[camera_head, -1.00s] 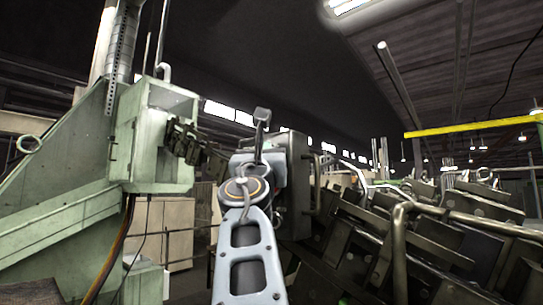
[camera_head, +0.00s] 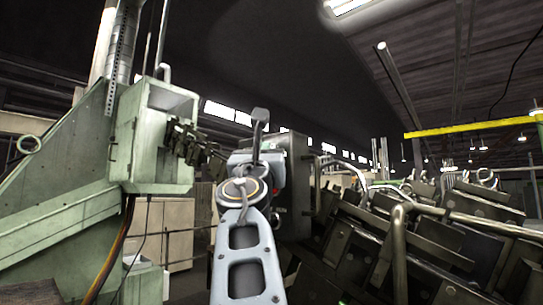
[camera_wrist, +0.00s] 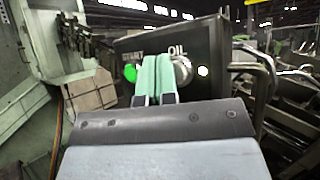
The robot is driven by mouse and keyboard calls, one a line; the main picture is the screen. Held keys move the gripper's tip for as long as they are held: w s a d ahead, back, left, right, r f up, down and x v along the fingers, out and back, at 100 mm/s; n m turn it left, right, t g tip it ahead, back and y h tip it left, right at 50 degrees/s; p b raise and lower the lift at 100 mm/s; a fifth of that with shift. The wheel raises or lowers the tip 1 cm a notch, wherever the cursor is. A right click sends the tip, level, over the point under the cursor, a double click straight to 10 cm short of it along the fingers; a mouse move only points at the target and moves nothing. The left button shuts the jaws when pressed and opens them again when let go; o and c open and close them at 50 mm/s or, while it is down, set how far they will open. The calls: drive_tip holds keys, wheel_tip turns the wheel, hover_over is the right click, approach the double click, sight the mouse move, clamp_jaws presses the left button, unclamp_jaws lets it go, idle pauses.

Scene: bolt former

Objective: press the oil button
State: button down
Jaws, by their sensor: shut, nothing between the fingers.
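In the wrist view a dark control panel (camera_wrist: 215,45) faces me, with the word OIL over a round silver-white button (camera_wrist: 182,70). My gripper (camera_wrist: 152,80) is shut and empty, its two pale green fingers together. The fingertips overlap the left edge of the oil button in the picture; I cannot tell whether they touch it. A lit green button (camera_wrist: 130,73) lies left of the fingers under another label, partly hidden. In the head view the panel's box (camera_head: 296,180) stands behind my arm, and my gripper is hidden there.
A small white light (camera_wrist: 203,71) shows right of the oil button. Bent metal pipe handles (camera_head: 400,240) and dark machine blocks crowd the right side. A pale green machine frame (camera_head: 150,150) with a jointed dark part (camera_head: 190,145) stands at left.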

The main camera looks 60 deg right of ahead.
drive_tip(key=shift+a, duration=0.45)
drive_tip(key=shift+w+a, duration=0.15)
drive_tip(key=shift+a, duration=2.35)
